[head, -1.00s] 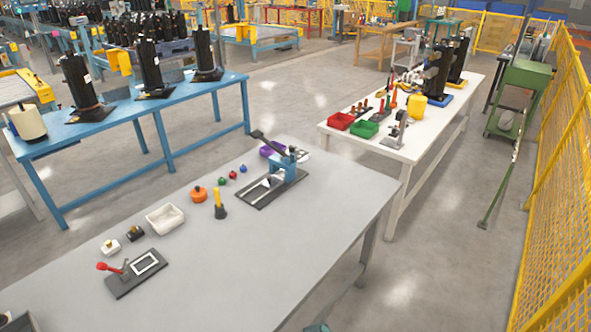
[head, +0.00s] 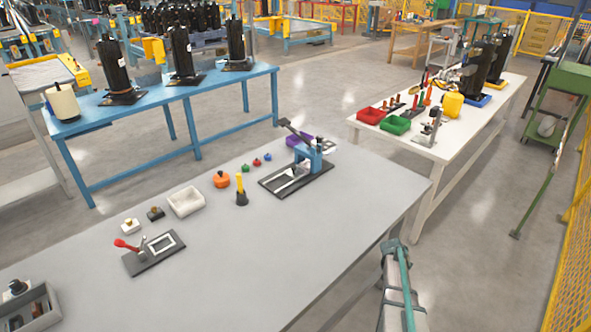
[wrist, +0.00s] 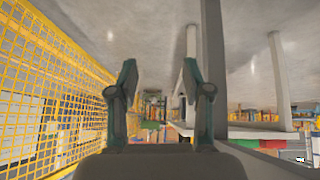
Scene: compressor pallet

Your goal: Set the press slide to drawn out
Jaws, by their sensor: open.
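The press (head: 309,158) stands on the grey table, with a blue frame and a dark lever slanting up to the left. Its dark base plate (head: 318,181) carries a pale slide (head: 288,180), seen on the base to the left of the blue frame. How far the slide is out is too small to tell. My gripper (wrist: 160,82) is open and empty in the wrist view, its two dark green fingers apart. It is away from the press, which does not show in the wrist view. Part of my arm shows at the lower right of the head view.
A toggle clamp with a red handle (head: 126,245), a white bin (head: 186,201), an orange knob (head: 221,179) and a yellow-handled tool (head: 240,189) stand left of the press. Yellow mesh fencing (wrist: 50,90) is left in the wrist view.

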